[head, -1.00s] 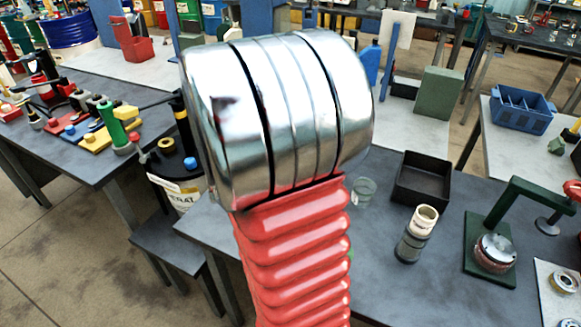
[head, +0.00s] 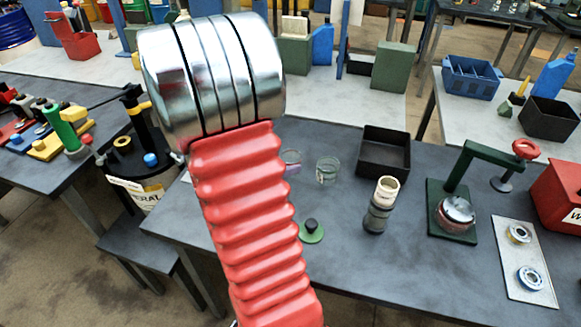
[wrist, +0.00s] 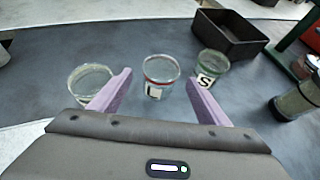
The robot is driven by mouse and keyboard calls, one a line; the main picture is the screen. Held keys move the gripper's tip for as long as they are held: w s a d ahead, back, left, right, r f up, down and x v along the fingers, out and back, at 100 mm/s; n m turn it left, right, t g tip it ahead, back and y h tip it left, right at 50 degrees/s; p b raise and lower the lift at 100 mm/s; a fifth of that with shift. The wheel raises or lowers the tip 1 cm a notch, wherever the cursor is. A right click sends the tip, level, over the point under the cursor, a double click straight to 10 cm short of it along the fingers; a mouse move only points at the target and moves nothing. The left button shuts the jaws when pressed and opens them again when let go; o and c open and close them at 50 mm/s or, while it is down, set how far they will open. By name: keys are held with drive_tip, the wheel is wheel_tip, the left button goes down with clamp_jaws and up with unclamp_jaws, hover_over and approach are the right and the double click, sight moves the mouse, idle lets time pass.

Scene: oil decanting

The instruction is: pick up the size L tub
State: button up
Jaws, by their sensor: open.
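The size L tub (wrist: 153,91) is a small clear tub with a red band at the rim and a white L label. In the wrist view it stands upright on the dark bench, seen between the fingers of my gripper (wrist: 159,78). The purple fingers are open and spread to either side of it in the picture; I cannot tell how far ahead it is. In the head view the tub (head: 291,161) shows at the edge of my red arm, which hides my gripper. A clear tub with an S label (wrist: 209,67) stands to its right. Another clear tub (wrist: 90,78) stands left, label unseen.
A black open bin (head: 384,155) stands behind the tubs. A dark cylinder with a cream top (head: 379,205) and a green press (head: 455,200) stand to the right. A green disc with a black knob (head: 312,232) lies in front.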

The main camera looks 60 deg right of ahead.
sight(297, 159)
drive_tip(key=shift+x, duration=2.3)
drive_tip(key=shift+s, duration=0.1)
drive_tip(key=shift+x, duration=2.6)
drive_tip(key=shift+c, duration=0.2)
drive_tip(key=c, duration=1.1)
drive_tip(key=shift+r, duration=5)
